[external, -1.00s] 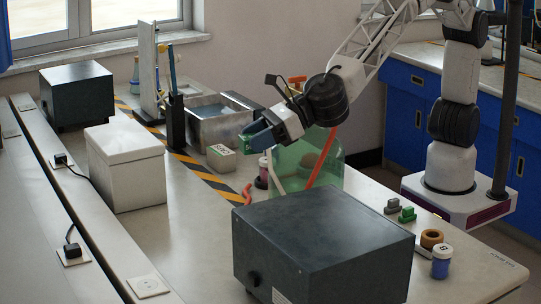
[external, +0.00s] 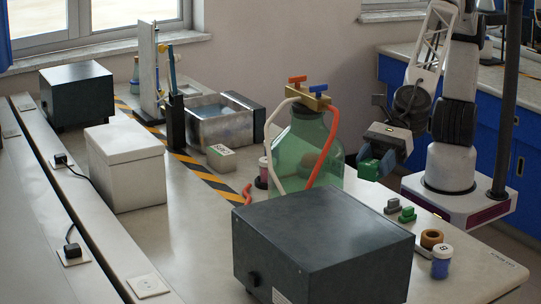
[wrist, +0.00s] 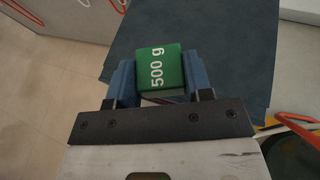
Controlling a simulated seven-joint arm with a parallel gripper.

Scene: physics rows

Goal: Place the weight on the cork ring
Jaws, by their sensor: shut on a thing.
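The weight is a green block marked "500 g" (wrist: 161,68). My gripper (wrist: 158,75) is shut on it, with a blue finger on each side in the wrist view. In the external view my gripper (external: 377,163) holds the green weight (external: 368,170) in the air, right of the glass bottle. The cork ring (external: 431,238) is a small brown ring on the bench at the right, lower in the picture than my gripper and apart from it. I cannot make out the cork ring in the wrist view.
A large dark box (external: 325,245) stands at the front. A green glass bottle (external: 298,150) with orange and white tubes stands behind it. Grey (external: 391,206) and green (external: 407,215) small blocks lie nearby.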

